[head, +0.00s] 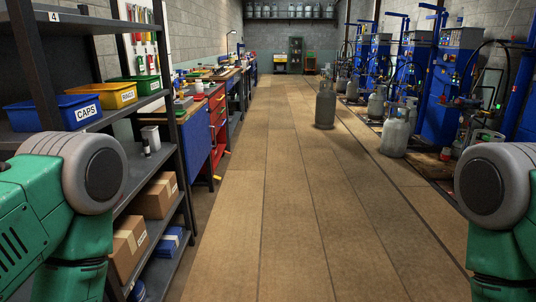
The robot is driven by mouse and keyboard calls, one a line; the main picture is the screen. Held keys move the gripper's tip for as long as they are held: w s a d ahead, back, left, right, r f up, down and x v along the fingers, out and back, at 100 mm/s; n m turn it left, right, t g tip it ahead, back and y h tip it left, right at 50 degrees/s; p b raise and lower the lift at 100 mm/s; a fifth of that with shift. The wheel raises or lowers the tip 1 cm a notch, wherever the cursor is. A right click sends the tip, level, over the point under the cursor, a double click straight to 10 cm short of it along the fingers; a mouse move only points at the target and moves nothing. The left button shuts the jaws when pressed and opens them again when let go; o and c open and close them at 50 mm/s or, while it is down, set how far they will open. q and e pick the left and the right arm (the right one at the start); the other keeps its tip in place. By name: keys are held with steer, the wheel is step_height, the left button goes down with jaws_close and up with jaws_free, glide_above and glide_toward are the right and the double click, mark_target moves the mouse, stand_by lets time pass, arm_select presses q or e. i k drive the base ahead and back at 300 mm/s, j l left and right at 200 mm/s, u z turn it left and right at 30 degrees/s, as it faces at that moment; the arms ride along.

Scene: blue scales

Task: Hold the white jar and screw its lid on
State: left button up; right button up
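A small whitish container (151,133) stands on the middle shelf at the left; it may be the white jar, but it is too small to be sure. A small dark bottle or marker (146,147) stands just in front of it. I cannot make out a separate lid. Green and grey links of my two arms show at the lower left and lower right edges. Neither of my grippers is in view.
The dark shelf rack (181,150) at left holds a blue CAPS bin (50,115), a yellow RINGS bin (108,97), a green bin (142,84) and cardboard boxes (156,196). A grey gas cylinder (325,106) stands on the floor. Blue machines (440,95) line the right.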

mark_target(199, 86)
steer(key=i+l, duration=0.1)
steer(key=i, duration=1.95)
steer(key=i+u, duration=0.35)
steer(key=i, duration=0.2)
steer(key=i+l+u, duration=0.4)
steer(key=i, duration=0.15)
steer(key=i+l+u, duration=0.35)
steer(key=i, duration=0.15)
steer(key=u, duration=0.4)
steer(key=i+l+u, duration=0.1)
steer(key=u, duration=0.35)
steer(key=i+l+u, duration=0.1)
steer(key=u, duration=0.3)
steer(key=i+l+u, duration=0.15)
steer(key=l+u, duration=0.25)
steer(key=l, duration=0.45)
steer(key=l+u, duration=0.4)
steer(key=l, duration=0.5)
steer(key=k+l+u, duration=0.1)
steer(key=l+u, duration=0.25)
steer(key=l, duration=0.5)
steer(key=k+l, duration=0.1)
steer(key=l, duration=0.55)
steer(key=k+l, duration=0.1)
steer(key=l, duration=0.55)
steer(key=k+l, duration=0.1)
steer(key=l, duration=0.55)
